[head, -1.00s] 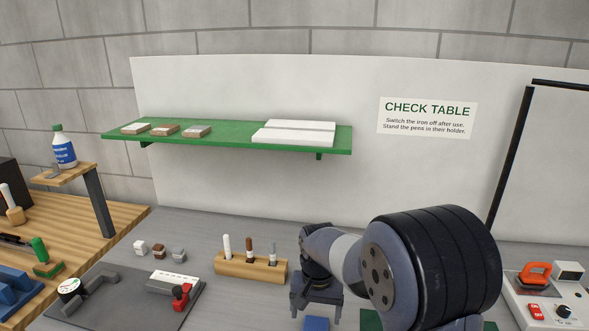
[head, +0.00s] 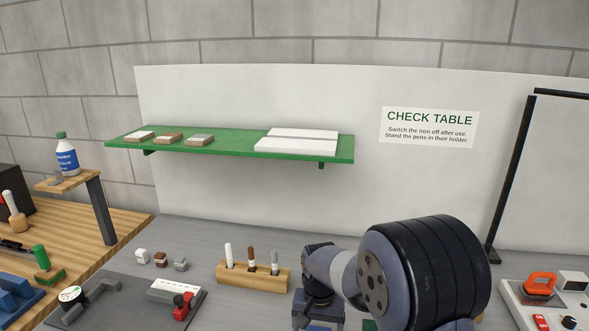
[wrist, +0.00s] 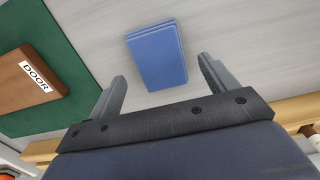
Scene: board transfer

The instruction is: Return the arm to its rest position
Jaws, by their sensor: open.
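My gripper (wrist: 162,88) is open, and nothing is between its fingers. In the head view my gripper (head: 318,318) points down at the bottom edge, just right of the wooden pen holder, with its fingertips out of sight. In the wrist view a blue stack of flat pieces (wrist: 157,56) lies on the grey table beyond the fingertips, apart from them. A brown board labelled DOOR (wrist: 38,88) lies on a green mat (wrist: 70,115) to the left.
A pen holder (head: 250,280) with three pens stands left of my arm. A green shelf (head: 225,148) with boards hangs on the back panel. Three small cubes (head: 160,258) and a measuring fixture (head: 120,303) are at the left.

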